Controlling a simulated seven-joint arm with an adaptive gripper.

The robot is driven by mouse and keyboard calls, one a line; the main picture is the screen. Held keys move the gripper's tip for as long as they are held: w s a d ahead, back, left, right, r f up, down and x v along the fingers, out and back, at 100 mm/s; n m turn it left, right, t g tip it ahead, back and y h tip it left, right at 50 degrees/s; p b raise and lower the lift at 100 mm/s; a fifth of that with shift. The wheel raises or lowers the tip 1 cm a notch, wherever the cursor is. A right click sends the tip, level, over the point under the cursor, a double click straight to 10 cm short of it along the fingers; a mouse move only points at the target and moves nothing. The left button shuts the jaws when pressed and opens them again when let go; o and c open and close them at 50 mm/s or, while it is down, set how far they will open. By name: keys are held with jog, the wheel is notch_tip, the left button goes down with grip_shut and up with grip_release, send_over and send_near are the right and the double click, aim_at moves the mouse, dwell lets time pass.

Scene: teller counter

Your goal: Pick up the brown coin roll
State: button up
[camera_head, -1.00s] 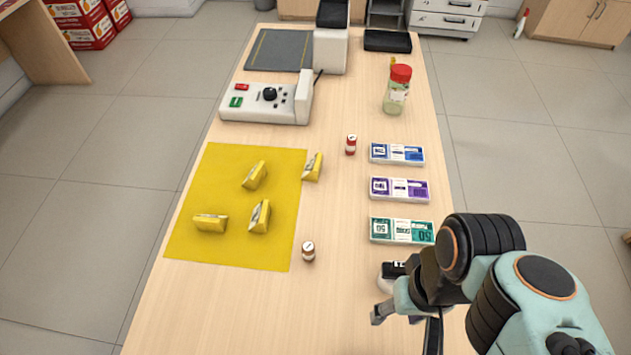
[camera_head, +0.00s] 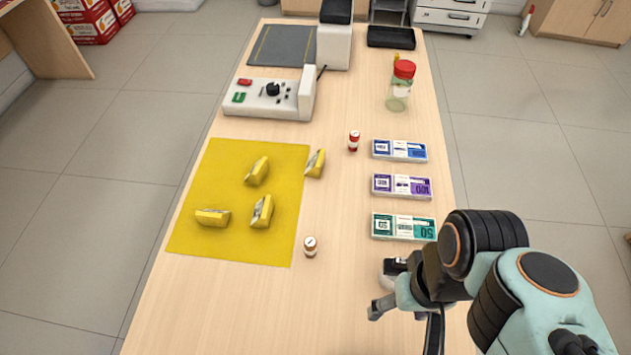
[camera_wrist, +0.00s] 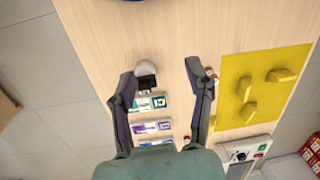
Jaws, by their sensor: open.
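The brown coin roll (camera_head: 310,247) stands upright on the counter, just right of the yellow mat's lower right corner in the head view. My gripper (camera_head: 403,328) is to its right and nearer the front edge, apart from it. In the wrist view my gripper (camera_wrist: 162,78) has its two fingers spread wide with nothing held between them. The coin roll (camera_wrist: 210,73) shows there beside the right fingertip, partly hidden by that finger.
A white and black item (camera_head: 388,272) sits close to my gripper, partly hidden by it. Banknote bundles (camera_head: 403,227) line the right side. A red coin roll (camera_head: 353,141) stands farther back. The yellow mat (camera_head: 190,245) holds several yellow-wrapped bundles. The front left counter is clear.

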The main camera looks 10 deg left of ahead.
jog(key=w+r+m+t, duration=0.2)
jog(key=w+t, duration=0.2)
jog(key=w, duration=0.5)
jog(key=g, duration=0.1)
send_over(311, 242)
jog(key=w+d, duration=0.4)
notch_tip(311, 242, down, 11)
jog(key=s+a+f+g, duration=0.1)
jog(key=f, duration=0.2)
jog(key=s+a+f+n+g, duration=0.1)
jog(key=f, duration=0.2)
jog(key=s+a+f+n, duration=0.1)
jog(key=s+a+f, duration=0.1)
jog(key=f, duration=0.1)
jog(key=shift+g+h, duration=0.4)
jog(key=shift+a+f, duration=0.1)
jog(key=shift+f, duration=3.1)
grip_shut()
